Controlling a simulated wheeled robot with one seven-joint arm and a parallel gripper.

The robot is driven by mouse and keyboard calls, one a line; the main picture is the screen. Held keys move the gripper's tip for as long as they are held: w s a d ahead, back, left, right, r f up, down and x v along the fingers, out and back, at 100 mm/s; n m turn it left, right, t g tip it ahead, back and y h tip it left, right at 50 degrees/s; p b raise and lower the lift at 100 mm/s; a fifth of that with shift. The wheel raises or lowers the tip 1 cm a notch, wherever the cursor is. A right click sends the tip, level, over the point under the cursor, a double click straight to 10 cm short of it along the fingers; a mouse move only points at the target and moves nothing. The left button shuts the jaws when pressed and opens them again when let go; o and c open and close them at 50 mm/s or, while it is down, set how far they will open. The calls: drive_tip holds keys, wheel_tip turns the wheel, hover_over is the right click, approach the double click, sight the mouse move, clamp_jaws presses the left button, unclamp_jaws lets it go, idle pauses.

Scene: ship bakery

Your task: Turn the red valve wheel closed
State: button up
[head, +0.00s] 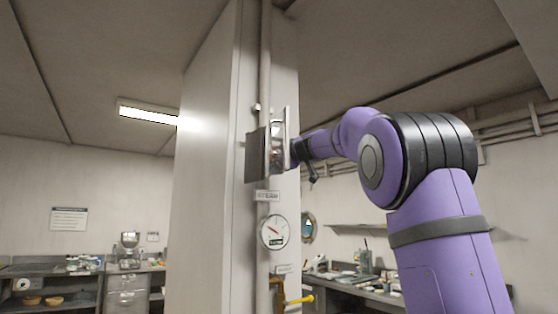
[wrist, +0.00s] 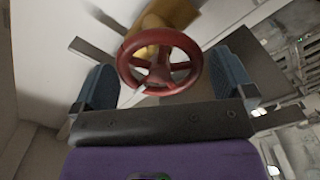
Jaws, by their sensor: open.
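The red valve wheel (wrist: 160,73) fills the upper middle of the wrist view, with spokes, a round hub and a yellow-brass body (wrist: 172,14) behind it. My gripper (wrist: 166,76) is open, with one blue-grey finger at each side of the wheel. The wheel's rim lies between the fingers; small gaps seem to show at both sides, and I cannot tell whether either finger touches it. In the head view my gripper (head: 284,152) is at the pipe on the white column, and the wheel there is mostly hidden by grey plates and my arm.
A dark grey plate (head: 257,156) stands beside the wheel. Below it on the pipe are a label (head: 267,196), a round gauge (head: 274,232) and a yellow-handled lever (head: 299,300). Worktops with equipment stand further back at left and right.

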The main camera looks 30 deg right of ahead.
drive_tip(key=s, duration=0.9)
drive_tip(key=shift+s+d, duration=0.15)
drive_tip(key=shift+s, duration=0.1)
drive_tip(key=s+a+f+m+g, duration=0.3)
drive_tip(key=s+a+f, duration=0.3)
drive_tip(key=s+f, duration=0.5)
drive_tip(key=s+a+f+m+g, duration=0.4)
drive_tip(key=s+f, duration=0.7)
drive_tip(key=f, duration=0.6)
drive_tip(key=s+a+f+m+g, duration=0.4)
drive_tip(key=s+a+f, duration=0.5)
drive_tip(key=f, duration=0.5)
drive_tip(key=shift+s+f+g+h, duration=0.15)
drive_tip(key=shift+s+g+h, duration=0.15)
drive_tip(key=shift+s+g, duration=0.65)
